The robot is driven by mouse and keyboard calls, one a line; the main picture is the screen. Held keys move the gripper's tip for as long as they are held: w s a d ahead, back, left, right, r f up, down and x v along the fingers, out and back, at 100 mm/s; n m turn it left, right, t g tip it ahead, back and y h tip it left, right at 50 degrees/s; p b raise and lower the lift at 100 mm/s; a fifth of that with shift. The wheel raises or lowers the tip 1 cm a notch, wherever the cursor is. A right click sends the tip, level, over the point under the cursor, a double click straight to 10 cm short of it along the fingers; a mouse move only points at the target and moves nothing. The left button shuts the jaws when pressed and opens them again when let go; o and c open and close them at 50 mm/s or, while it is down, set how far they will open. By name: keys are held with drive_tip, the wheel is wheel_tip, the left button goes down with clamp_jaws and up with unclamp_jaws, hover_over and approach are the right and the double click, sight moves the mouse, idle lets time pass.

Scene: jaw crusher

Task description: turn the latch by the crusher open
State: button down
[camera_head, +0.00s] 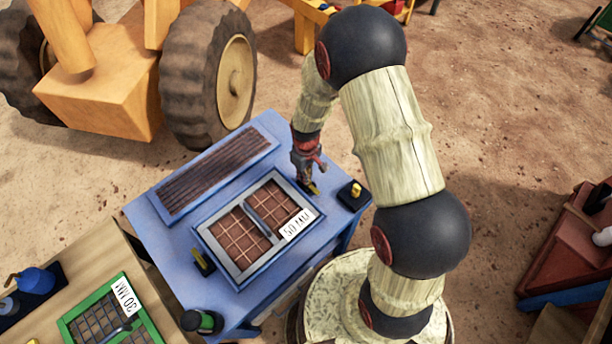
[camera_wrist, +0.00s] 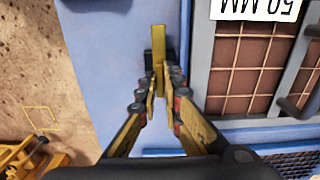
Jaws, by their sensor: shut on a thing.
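A yellow latch (camera_wrist: 159,45) on a small dark block sits on the blue crusher top (camera_wrist: 110,60), beside the framed 50 MM screen. In the wrist view its bar runs lengthwise, away from my gripper. My gripper (camera_wrist: 160,88) is shut on the near end of the bar, with a finger on each side. In the head view my gripper (camera_head: 307,178) reaches down to the latch (camera_head: 313,189) at the right side of the screen (camera_head: 258,225). The fingers partly hide the latch.
A second yellow latch (camera_head: 202,262) is on the screen's left side. A black block with a yellow piece (camera_head: 354,193) stands at the right corner. A dark green-capped cylinder (camera_head: 202,321) is at the front. A green 30 MM screen (camera_head: 112,312) lies on the neighbouring table.

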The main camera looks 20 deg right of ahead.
drive_tip(key=c, duration=2)
unclamp_jaws()
drive_tip(key=shift+o, duration=0.2)
wheel_tip(320, 180, up, 12)
